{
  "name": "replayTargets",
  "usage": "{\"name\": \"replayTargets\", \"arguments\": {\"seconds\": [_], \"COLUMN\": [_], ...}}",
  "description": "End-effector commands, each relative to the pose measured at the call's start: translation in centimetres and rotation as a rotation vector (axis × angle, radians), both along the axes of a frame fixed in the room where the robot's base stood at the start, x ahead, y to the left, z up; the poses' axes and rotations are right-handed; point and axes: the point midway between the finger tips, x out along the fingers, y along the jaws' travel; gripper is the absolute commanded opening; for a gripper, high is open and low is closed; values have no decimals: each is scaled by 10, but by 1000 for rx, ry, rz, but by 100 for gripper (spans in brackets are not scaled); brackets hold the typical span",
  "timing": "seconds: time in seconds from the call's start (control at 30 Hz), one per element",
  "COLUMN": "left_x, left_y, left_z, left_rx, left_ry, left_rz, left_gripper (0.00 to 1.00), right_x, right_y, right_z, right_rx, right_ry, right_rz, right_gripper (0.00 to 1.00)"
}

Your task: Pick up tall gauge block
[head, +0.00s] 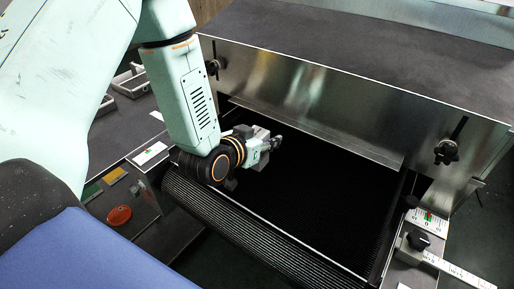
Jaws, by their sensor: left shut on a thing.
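My left gripper (270,145) reaches in over the near end of the dark conveyor belt, in front of the tunnel opening. It is shut on a small grey block, which I take to be the tall gauge block (262,161). The block shows in part below and above the fingers, and the gripper hides its middle. I cannot tell whether its lower end touches the belt. My right gripper is not in view.
The black mesh belt (330,200) is clear to the right of my gripper. The metal tunnel hood (300,85) stands close behind, with black knobs. A scale with a knob (418,240) is at right. A red button (119,216) and a grey tray (130,82) are at left.

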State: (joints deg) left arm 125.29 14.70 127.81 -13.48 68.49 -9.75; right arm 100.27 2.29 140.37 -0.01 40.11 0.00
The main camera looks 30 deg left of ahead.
Motion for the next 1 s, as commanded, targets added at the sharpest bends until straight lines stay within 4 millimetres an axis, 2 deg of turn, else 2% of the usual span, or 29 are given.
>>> {"name": "replayTargets", "arguments": {"seconds": [0.03, 0.4, 1.0], "left_x": [0, 0, 1], "left_y": [0, 0, 0], "left_z": [0, 1, 2], "left_rx": [0, 0, 0], "left_ry": [-1, -2, -6], "left_rz": [0, 0, 0], "left_gripper": [30, 0, 0], "right_x": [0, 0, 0], "right_y": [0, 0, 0], "right_z": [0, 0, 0], "right_rx": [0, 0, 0], "right_ry": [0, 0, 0], "right_rz": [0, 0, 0], "right_gripper": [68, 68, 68]}}
